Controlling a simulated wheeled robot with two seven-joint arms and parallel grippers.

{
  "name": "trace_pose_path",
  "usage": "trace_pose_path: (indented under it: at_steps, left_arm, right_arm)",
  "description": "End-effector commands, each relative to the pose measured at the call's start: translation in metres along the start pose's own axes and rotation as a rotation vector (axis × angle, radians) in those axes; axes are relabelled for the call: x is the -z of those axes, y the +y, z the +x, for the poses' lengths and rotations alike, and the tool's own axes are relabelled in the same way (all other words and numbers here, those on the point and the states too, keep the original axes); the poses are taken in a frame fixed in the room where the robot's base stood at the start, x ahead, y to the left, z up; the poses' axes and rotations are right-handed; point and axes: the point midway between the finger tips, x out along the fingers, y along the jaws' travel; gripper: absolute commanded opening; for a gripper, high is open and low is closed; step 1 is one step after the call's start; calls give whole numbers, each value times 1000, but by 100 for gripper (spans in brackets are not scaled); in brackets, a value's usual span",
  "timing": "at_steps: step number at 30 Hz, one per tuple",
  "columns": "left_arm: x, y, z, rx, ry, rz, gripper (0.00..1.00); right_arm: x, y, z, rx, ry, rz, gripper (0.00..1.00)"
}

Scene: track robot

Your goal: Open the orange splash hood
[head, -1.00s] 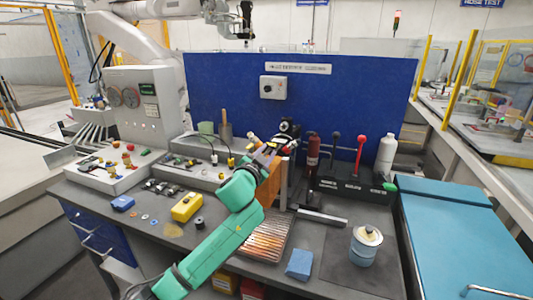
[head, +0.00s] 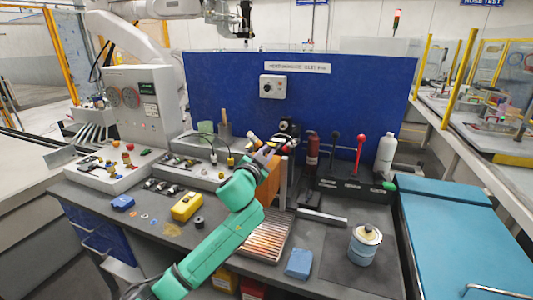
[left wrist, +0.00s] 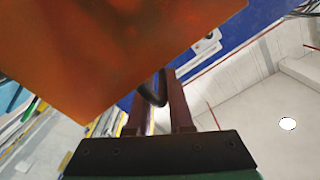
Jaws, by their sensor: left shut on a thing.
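The orange splash hood (head: 269,188) stands above a grate at the bench's middle, partly hidden behind my left arm in the head view. Its orange face (left wrist: 110,50) fills the upper left of the left wrist view. My left gripper (head: 268,148) is at the hood's upper part. In the left wrist view, its two dark fingers (left wrist: 157,100) are on either side of a black curved handle (left wrist: 154,88) at the hood's edge, and the gripper is shut on it. My right gripper is not in view.
A slatted grate (head: 264,240) lies below the hood. A blue panel (head: 225,85) stands behind. Right of the hood are a red-knobbed lever (head: 360,142), a white bottle (head: 386,155) and a can (head: 364,248). A yellow box (head: 187,206) sits left of my arm.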

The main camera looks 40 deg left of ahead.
Motion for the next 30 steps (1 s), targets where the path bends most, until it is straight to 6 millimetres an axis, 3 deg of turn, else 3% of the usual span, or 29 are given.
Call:
trace_pose_path:
  at_steps: [20,25,30]
  left_arm:
    - [4,-3,0,7,6,2,0]
    - [12,11,0,5,9,-1,0]
    - [31,41,0,2,9,-5,0]
  right_arm:
    - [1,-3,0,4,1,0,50]
    - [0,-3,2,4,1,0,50]
    - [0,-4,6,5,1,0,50]
